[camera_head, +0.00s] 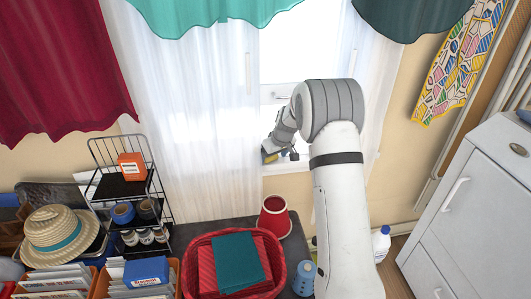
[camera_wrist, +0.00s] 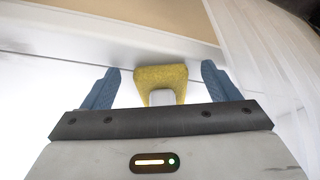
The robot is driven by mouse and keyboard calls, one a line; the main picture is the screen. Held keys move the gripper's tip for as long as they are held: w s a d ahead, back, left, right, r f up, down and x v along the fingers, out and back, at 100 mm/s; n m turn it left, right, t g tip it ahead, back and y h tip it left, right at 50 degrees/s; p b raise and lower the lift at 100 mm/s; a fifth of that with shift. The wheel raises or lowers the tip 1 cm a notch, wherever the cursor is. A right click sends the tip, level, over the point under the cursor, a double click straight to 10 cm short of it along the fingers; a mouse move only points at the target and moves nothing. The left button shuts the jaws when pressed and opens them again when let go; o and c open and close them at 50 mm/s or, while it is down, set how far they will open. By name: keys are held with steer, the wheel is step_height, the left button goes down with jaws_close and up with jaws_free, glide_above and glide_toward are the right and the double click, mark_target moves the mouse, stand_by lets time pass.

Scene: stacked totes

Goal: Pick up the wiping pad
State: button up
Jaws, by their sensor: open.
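The wiping pad (camera_wrist: 161,74) is a yellow, sponge-like block with a pale grey part on its near side. In the wrist view it lies between the two blue fingers of my gripper (camera_wrist: 160,79), with a gap on each side. My gripper is open and not closed on it. In the head view my gripper (camera_head: 281,155) is at the window sill, and a small yellow patch of the pad (camera_head: 269,157) shows beside it. My wrist hides part of this spot.
The white sill (camera_wrist: 75,30) is close to the fingertips, with a sheer curtain (camera_wrist: 270,60) at the right. Below the window stand a red basket (camera_head: 188,275) with folded cloths and a red cone-shaped thing (camera_head: 273,222). A white cabinet (camera_head: 480,190) is at the right.

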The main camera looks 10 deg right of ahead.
steer(key=c, duration=1.2)
steer(key=shift+o, duration=0.2)
